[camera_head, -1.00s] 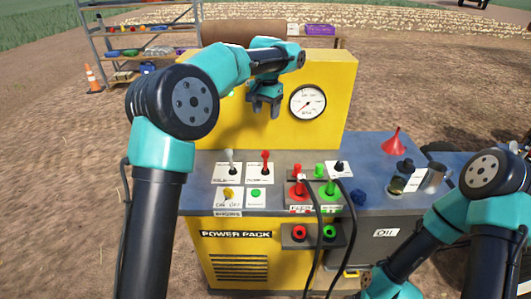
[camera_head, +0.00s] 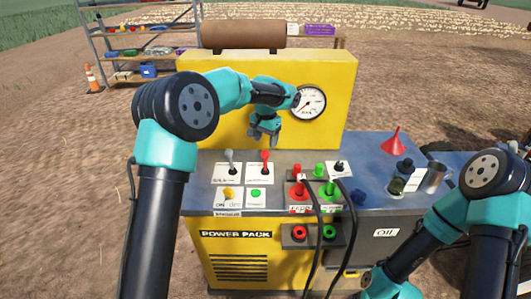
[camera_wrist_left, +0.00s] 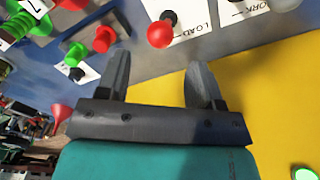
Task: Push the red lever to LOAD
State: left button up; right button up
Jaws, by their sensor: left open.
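The red lever (camera_head: 265,156) stands on a white label plate (camera_head: 259,175) on the grey deck of the yellow machine. In the left wrist view its round red knob (camera_wrist_left: 160,34) shows just beyond my fingertips, beside the word LOAD on the plate (camera_wrist_left: 203,25). My left gripper (camera_head: 264,137) hangs fingers down just above and behind the lever, in front of the yellow panel. In the wrist view its two fingers (camera_wrist_left: 161,62) are apart with nothing between them. They appear not to touch the knob.
A grey lever (camera_head: 229,156) stands close to the left of the red one. Red plugs (camera_head: 298,188) and green plugs with black cables stand to the right. A yellow knob (camera_head: 228,194) and green button (camera_head: 256,194) sit in front. A gauge (camera_head: 308,103) is on the panel.

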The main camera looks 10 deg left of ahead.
aim_at(265, 152)
pick_arm(q)
notch_tip(265, 152, down, 6)
jog(key=shift+f, duration=0.1)
dwell(0.4)
grip_shut()
dwell(0.4)
